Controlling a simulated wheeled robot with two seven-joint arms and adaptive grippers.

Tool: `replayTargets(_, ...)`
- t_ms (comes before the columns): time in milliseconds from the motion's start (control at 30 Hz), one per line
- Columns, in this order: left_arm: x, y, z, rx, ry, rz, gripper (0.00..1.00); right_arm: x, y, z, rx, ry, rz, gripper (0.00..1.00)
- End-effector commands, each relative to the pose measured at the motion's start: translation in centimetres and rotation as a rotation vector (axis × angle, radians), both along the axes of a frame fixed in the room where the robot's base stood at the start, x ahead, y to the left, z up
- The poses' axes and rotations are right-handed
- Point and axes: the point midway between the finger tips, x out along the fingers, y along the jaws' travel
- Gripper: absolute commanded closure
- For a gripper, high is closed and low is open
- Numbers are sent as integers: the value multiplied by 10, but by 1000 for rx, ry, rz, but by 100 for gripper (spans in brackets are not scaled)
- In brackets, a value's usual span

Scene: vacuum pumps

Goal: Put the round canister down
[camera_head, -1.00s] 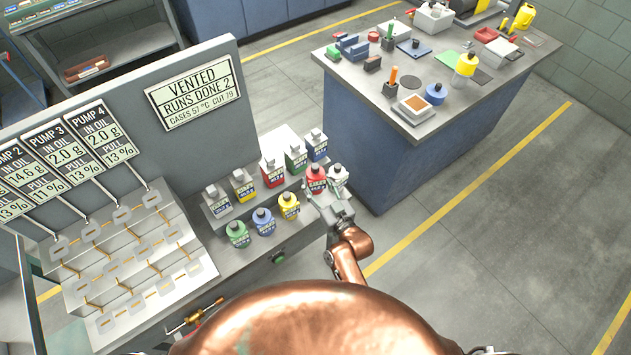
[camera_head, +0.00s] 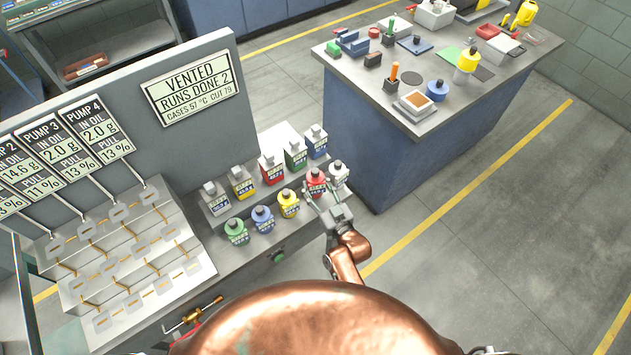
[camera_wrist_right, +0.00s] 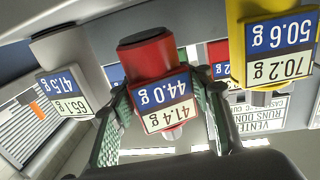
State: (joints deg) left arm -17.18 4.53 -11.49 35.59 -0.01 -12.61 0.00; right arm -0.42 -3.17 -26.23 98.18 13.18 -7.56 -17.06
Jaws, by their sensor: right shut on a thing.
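A red round canister (camera_head: 316,187) with a dark cap is between the fingers of my right gripper (camera_head: 322,200), at the right end of the pump bench. In the right wrist view the red canister (camera_wrist_right: 150,75) appears upside down, with a label reading 44.0 g and 41.4 g, and the green-padded fingers (camera_wrist_right: 160,122) are shut on its sides. It looks upright. I cannot tell whether its base touches the bench. My left gripper is not in view.
A white round canister (camera_head: 338,174) stands close on the right. Yellow (camera_head: 289,206), blue (camera_head: 263,221) and green (camera_head: 236,234) round canisters line up on the left. Square canisters, including a red one (camera_head: 271,171), stand behind on a raised step.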

Motion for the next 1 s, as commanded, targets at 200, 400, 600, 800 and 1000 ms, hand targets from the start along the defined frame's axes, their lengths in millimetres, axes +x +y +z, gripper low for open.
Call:
replayTargets(200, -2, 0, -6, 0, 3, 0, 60, 1, 0, -8, 1, -5, 0, 98)
replayTargets(400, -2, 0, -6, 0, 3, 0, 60, 1, 0, -8, 2, -6, 0, 98)
replayTargets(600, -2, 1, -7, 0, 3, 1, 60, 1, 0, -10, 1, -5, -1, 98)
replayTargets(800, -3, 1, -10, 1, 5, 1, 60, 1, 0, -17, 1, -4, -1, 98)
replayTargets(1000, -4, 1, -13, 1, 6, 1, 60, 1, 0, -23, 1, -5, -2, 98)
